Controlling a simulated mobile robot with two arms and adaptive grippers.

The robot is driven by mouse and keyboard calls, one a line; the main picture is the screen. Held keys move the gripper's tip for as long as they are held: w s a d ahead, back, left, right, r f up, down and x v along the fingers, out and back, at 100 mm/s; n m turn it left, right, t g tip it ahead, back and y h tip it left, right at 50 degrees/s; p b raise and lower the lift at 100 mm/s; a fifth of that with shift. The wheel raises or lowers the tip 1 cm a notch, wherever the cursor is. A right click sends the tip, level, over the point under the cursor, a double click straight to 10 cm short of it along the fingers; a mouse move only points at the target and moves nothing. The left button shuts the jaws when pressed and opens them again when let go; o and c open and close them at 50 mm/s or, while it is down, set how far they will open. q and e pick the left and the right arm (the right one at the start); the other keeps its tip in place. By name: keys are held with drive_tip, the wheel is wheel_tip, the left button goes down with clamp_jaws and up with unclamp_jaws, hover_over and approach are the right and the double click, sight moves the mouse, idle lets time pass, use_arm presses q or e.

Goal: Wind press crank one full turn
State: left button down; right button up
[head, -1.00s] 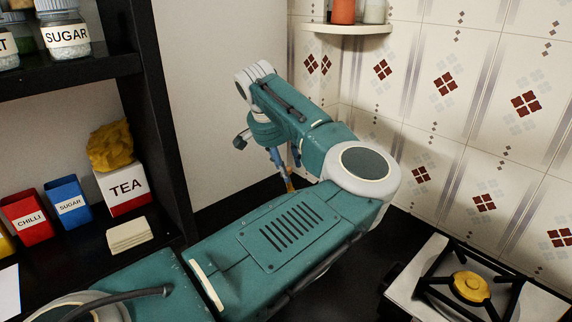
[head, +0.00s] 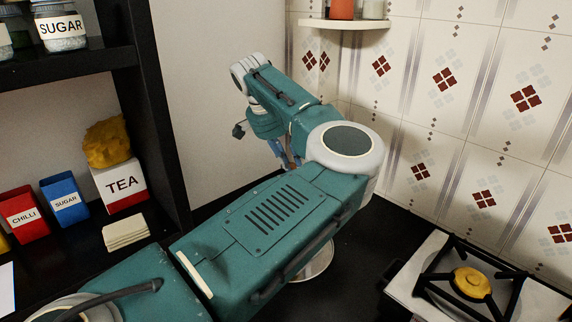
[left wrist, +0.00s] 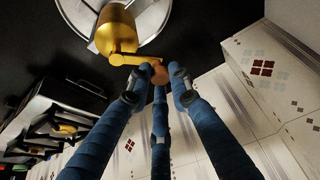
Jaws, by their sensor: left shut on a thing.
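In the left wrist view, the press shows as a gold cylinder (left wrist: 115,28) on a pale round base (left wrist: 150,14). A gold crank arm (left wrist: 133,60) reaches out from it and ends in a brown knob (left wrist: 160,73). My left gripper (left wrist: 158,84) has its blue fingers shut on this knob. In the head view, my left gripper (head: 281,153) shows only in part behind my arm. The edge of a pale round plate (head: 318,264) shows below my arm. The gold cylinder and crank are hidden there. My right gripper is not in view.
A stove (head: 408,290) with a yellow burner stands at the right. A dark shelf (head: 160,120) at the left holds jars, tins and a tea box (head: 121,186). A tiled wall (head: 455,120) and a small corner shelf (head: 345,26) are behind.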

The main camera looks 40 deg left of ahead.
use_arm(q)
drive_tip(key=shift+w+d+r+m+h, duration=0.1)
drive_tip(key=shift+w+d+m+h, duration=0.1)
drive_tip(key=shift+m, duration=0.3)
drive_tip(key=shift+w+d+m+h, duration=0.1)
drive_tip(key=shift+m+h, duration=0.1)
drive_tip(key=shift+m, duration=0.3)
drive_tip(key=s+d+m+g+h+p, duration=0.2)
drive_tip(key=d+m+g+p, duration=0.4)
drive_tip(key=m, duration=1.3)
drive_tip(key=shift+d+m+h+p, duration=0.3)
drive_tip(key=shift+d+p, duration=0.3)
drive_tip(key=shift+p, duration=0.2)
drive_tip(key=shift+g, duration=0.3)
drive_tip(key=c, duration=1.6)
unclamp_jaws()
drive_tip(key=shift+s, duration=0.1)
